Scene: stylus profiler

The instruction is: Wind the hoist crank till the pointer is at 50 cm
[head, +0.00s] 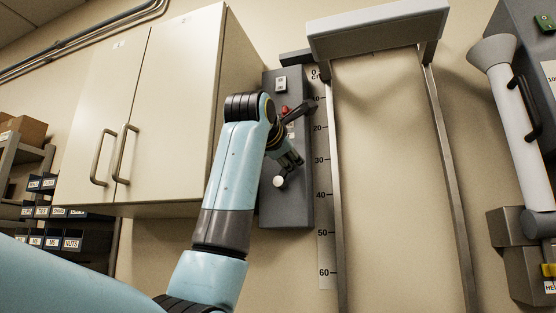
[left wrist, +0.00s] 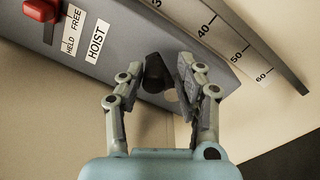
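The grey hoist panel (head: 285,215) is on the wall beside the cabinet; its HOIST label (left wrist: 97,41) shows in the left wrist view. A round pale knob (head: 279,181), apparently on the crank, sits low on the panel. My left gripper (head: 294,163) is just above it. In the left wrist view my left gripper (left wrist: 160,88) is open, its fingers either side of a dark crank part (left wrist: 155,72); contact is unclear. The crank arm is mostly hidden. The centimetre scale (head: 323,215) runs from 0 at top past 60. I cannot make out the pointer clearly. My right gripper is out of view.
A red lever (left wrist: 42,9) sits by the HELD and FREE labels. A grey hood (head: 380,30) spans two metal rails right of the scale. The cream cabinet (head: 170,90) stands close left of my arm. A white tube (head: 515,130) is at the right.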

